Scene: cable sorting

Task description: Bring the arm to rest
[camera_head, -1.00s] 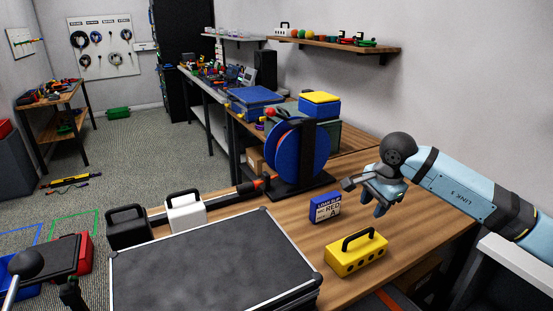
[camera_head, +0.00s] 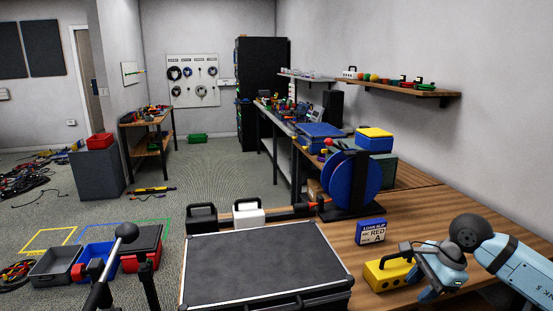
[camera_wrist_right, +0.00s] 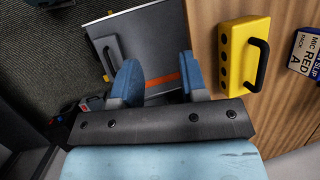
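My right arm comes in from the right in the head view. Its gripper (camera_head: 432,287) is beside the yellow block, partly covering that block's right end. In the right wrist view the two blue fingers of my right gripper (camera_wrist_right: 158,75) stand apart with nothing held between them. The yellow block with a black handle (camera_head: 388,273) is on the wooden bench; in the right wrist view the yellow block (camera_wrist_right: 237,60) lies right of the fingers, apart from them. My left gripper is not in view.
A dark flat case (camera_head: 262,262) lies on the bench (camera_head: 430,205). A blue label box (camera_head: 370,232) stands behind the yellow block. A blue reel (camera_head: 352,185) stands farther back. Several bins, among them a grey one (camera_head: 55,268), are at the left. Open floor (camera_head: 215,175) lies beyond.

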